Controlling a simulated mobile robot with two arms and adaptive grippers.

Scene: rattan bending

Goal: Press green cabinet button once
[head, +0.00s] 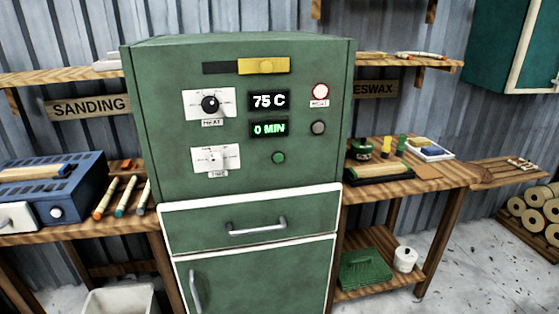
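The green cabinet (240,120) stands upright in the middle of the head view, its front panel facing me. A small round green button (278,157) sits low on the panel, right of the dial labelled TIME (213,156). Above the button, a display (269,129) reads 0 MIN in green, and a higher display (268,100) reads 75 C. Neither gripper shows in the view.
A HEAT dial (210,104) and a yellow slider (263,66) are on the panel. A drawer (250,222) and a door are below, both shut. Wooden benches flank the cabinet, with a blue machine (62,190) at left. A white bin (118,301) stands at lower left.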

